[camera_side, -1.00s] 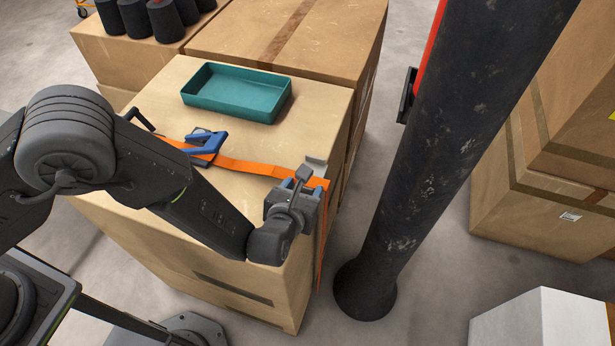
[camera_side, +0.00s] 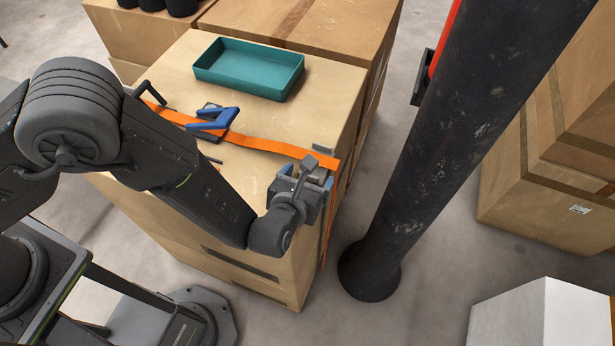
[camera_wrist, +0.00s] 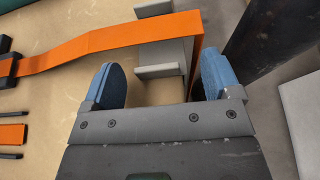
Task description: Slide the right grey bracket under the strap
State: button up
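The orange strap (camera_side: 268,147) runs across the top of the cardboard box and bends down over its right edge. It also shows in the wrist view (camera_wrist: 100,40). The right grey bracket (camera_wrist: 168,52) lies at that edge, with the strap crossing over its plate between two raised flanges. In the side view, only a little of the bracket (camera_side: 322,149) shows behind my gripper. My gripper (camera_wrist: 160,72) is open, its blue fingers apart. The bracket's near flange lies between the fingertips in the picture, with visible gaps on both sides. Contact cannot be seen.
A dark buckle with a blue handle (camera_side: 215,120) sits on the strap to the left. A teal tray (camera_side: 250,85) stands behind on the box (camera_side: 240,160). A thick dark post (camera_side: 425,150) rises close to the box's right side.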

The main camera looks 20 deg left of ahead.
jog(key=shift+o, duration=0.2)
jog(key=v, duration=0.7)
jog(key=shift+s+r, duration=0.15)
jog(key=shift+s, duration=0.1)
jog(key=w+a+r+m+g+h, duration=0.2)
jog(key=a+r+m, duration=0.3)
jog(key=r+m, duration=0.45)
jog(key=w+a+r+m+g+h, duration=0.25)
jog(key=a+r+m, duration=0.25)
jog(key=r+m, duration=0.45)
jog(key=s+a+r+m+g+y, duration=0.1)
jog(key=s+a+r+m+y, duration=0.1)
jog(key=s+a+m, duration=0.6)
jog(key=s+a+r+m+g+y, duration=0.2)
jog(key=s+a+r+m, duration=0.3)
jog(key=s+a+m, duration=0.3)
jog(key=a+m, duration=0.1)
jog(key=a, duration=0.3)
jog(key=shift+s+a+r, duration=0.25)
